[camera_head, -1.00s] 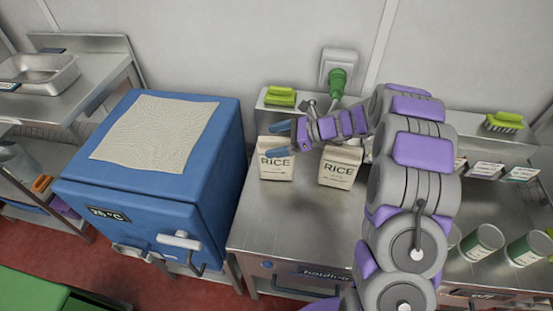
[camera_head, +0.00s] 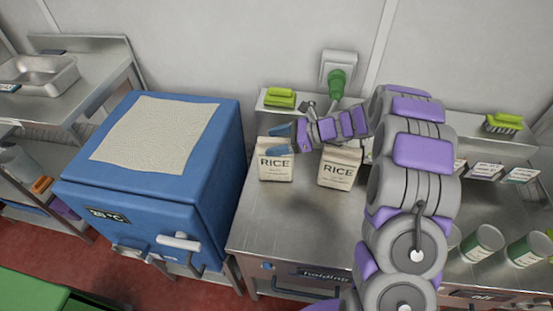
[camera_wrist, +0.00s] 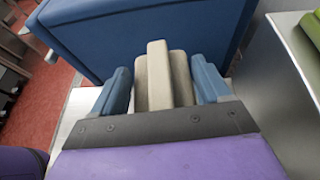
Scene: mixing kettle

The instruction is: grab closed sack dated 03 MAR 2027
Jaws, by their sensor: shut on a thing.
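Two beige sacks printed RICE stand upright on the steel counter. The left sack (camera_head: 275,165) is at my gripper (camera_head: 280,137), and the right sack (camera_head: 340,168) stands just beside it, partly under my wrist. In the wrist view, my gripper (camera_wrist: 165,85) has its two blue fingers on either side of the left sack's top (camera_wrist: 162,75), shut on it. The sack appears to rest on the counter. No date can be read on either sack, and the lower part of the gripped one is hidden in the wrist view.
A blue insulated box (camera_head: 215,150) with a cloth (camera_head: 155,132) on top stands close on the left. A green brush (camera_head: 280,97) lies on the back ledge, near a green plug (camera_head: 337,82). Green-and-white cups (camera_head: 483,243) stand at the right. The counter's front middle is clear.

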